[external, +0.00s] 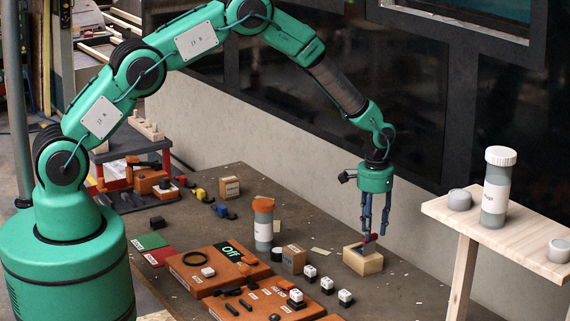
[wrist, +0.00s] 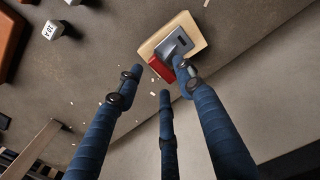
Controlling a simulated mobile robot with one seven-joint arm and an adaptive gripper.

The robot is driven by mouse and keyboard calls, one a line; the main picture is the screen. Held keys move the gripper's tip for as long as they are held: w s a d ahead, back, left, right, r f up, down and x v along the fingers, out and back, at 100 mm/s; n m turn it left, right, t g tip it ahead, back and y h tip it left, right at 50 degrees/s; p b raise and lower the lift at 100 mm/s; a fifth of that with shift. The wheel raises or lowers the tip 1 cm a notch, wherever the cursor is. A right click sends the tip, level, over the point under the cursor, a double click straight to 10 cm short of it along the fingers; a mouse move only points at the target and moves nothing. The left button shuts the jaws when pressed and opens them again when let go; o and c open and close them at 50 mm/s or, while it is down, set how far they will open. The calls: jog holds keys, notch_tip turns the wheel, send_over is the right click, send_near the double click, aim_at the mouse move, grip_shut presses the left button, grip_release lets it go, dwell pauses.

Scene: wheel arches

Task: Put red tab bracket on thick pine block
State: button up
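The thick pine block (external: 363,264) stands on the dark table below my gripper. It also shows in the wrist view (wrist: 200,32). The red tab bracket (wrist: 176,43) is a grey plate with a slot and a red tab at one end. It lies over the block's top, its red end at the block's near edge in the wrist view. In the external view its red tab (external: 371,238) shows between the fingers. My gripper (external: 374,232) has its fingers spread. In the wrist view the right finger overlaps the bracket and the left finger is apart from it.
A cardboard box (external: 293,260), a grey bottle with an orange lid (external: 263,224) and several white-topped switches stand left of the block. Orange panels (external: 218,270) lie in front. A raised wooden shelf (external: 510,235) with a grey bottle (external: 496,188) stands at right.

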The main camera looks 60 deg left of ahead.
notch_tip(320, 180, up, 8)
jog(key=shift+b, duration=0.3)
jog(key=shift+r, duration=0.2)
dwell(0.5)
jog(key=s+a+r+t, duration=0.1)
jog(key=s+a+r, duration=0.2)
jog(key=s+r, duration=0.6)
jog(key=s+a+r+t, duration=0.1)
jog(key=s+a+r, duration=0.25)
jog(key=r, duration=0.95)
jog(key=s+a+r+t, duration=0.1)
jog(key=s+a+r, duration=0.1)
jog(key=s+r, duration=0.75)
jog(key=s+a+r+t, duration=0.1)
jog(key=s+a+r, duration=0.1)
jog(key=s+r, duration=0.35)
jog(key=s+a+r, duration=0.2)
jog(key=s+r, duration=0.1)
jog(key=s, duration=0.5)
jog(key=s+a+f+t, duration=0.1)
jog(key=s+a, duration=0.1)
jog(key=s, duration=1.4)
jog(key=shift+s+f+t, duration=0.15)
jog(key=shift+s+t, duration=0.15)
jog(key=shift+s, duration=0.1)
